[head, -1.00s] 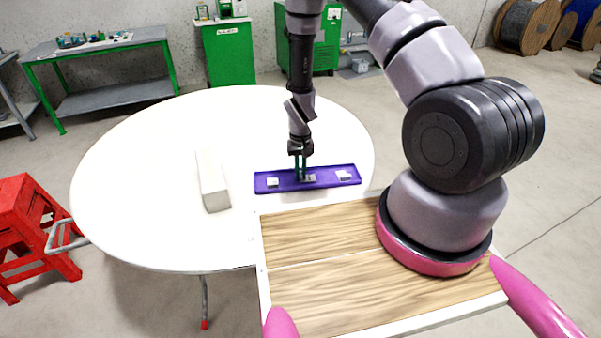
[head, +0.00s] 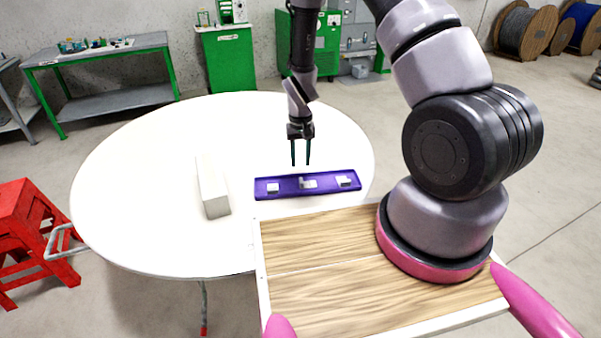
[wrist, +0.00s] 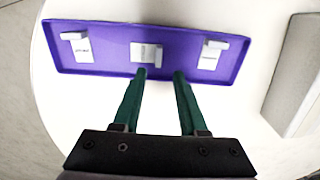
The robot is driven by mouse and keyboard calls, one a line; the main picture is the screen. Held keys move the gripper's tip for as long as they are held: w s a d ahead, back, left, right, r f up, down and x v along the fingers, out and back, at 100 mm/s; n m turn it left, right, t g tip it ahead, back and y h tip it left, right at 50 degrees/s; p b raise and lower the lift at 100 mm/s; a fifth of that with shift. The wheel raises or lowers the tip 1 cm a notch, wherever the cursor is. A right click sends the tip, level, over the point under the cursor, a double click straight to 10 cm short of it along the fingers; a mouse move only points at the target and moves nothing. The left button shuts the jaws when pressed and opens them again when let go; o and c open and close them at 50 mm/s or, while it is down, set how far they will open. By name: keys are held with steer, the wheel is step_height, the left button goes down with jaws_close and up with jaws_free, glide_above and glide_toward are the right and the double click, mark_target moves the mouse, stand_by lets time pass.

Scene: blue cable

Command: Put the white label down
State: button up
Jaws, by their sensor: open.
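A purple tray (head: 325,192) lies on the round white table, and it also shows in the wrist view (wrist: 110,64). Three small white labels sit in it: one at the left (head: 272,187), one in the middle (head: 309,184) and one at the right (head: 344,181). The middle label also shows in the wrist view (wrist: 147,54). Each has a raised block on a flat part. My gripper (head: 300,163) is open and empty above the tray's middle. In the wrist view its green fingertips (wrist: 160,74) are apart, with nothing between them.
A long pale block (head: 211,187) lies on the table (head: 140,180) left of the tray. The table's left and far parts are clear.

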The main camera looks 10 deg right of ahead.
steer(key=s+d+r+m+t+y, duration=0.1)
steer(key=s+d+r+t, duration=0.1)
steer(key=r, duration=1.3)
steer(key=s+d+r+m+t+y, duration=0.1)
steer(key=d+r, duration=0.1)
steer(key=r, duration=1.4)
steer(key=s+d+r+t, duration=0.2)
steer(key=s+r, duration=0.6)
steer(key=s, duration=0.1)
steer(key=s+d+r+m+t, duration=0.1)
steer(key=s+d+r+t, duration=0.1)
steer(key=s+r, duration=0.5)
steer(key=shift+s+d+r, duration=0.2)
steer(key=shift+s+r, duration=0.15)
steer(key=shift+s, duration=0.55)
